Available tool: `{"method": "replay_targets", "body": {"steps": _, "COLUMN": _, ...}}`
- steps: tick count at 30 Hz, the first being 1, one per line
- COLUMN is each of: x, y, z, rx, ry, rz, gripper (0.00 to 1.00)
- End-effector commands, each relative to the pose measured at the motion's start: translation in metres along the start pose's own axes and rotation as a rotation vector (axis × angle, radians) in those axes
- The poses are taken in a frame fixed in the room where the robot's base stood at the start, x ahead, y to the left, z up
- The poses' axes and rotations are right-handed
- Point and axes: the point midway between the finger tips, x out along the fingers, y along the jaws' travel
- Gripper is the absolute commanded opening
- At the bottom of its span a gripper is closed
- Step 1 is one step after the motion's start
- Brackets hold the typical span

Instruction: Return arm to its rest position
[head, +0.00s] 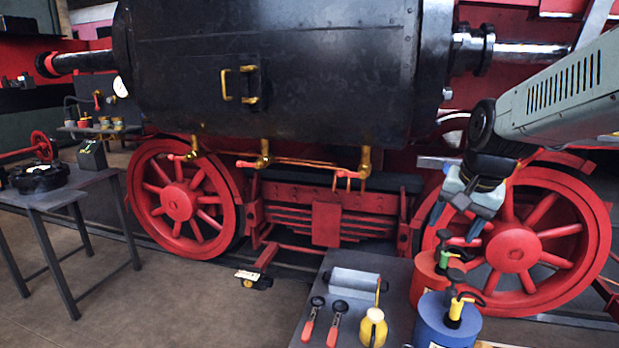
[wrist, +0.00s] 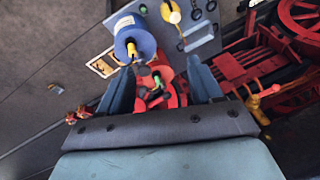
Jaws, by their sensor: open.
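My gripper (head: 458,226) hangs from my grey arm at the right of the head view, with its fingers pointing down. It is open, and nothing shows between its fingers. It is in front of the right red wheel (head: 513,250) and above the red can (head: 430,276) with a green-topped pump. In the wrist view my gripper (wrist: 163,92) has its two fingers spread, with the red can (wrist: 168,97) seen beyond and between them. The blue can (wrist: 133,35) shows above that.
The black locomotive cylinder (head: 270,75) fills the back. A dark workbench (head: 75,190) stands left. Floor between is mostly clear.

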Motion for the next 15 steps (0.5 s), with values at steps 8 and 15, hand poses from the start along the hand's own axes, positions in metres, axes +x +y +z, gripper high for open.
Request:
{"method": "replay_targets", "body": {"steps": 8, "x": -0.040, "y": 0.002, "z": 0.055, "rx": -0.320, "ry": 0.089, "rz": -0.020, "gripper": 0.65}}
{"method": "replay_targets", "body": {"steps": 15, "x": -0.058, "y": 0.009, "z": 0.089, "rx": -0.524, "ry": 0.150, "rz": -0.010, "gripper": 0.65}}
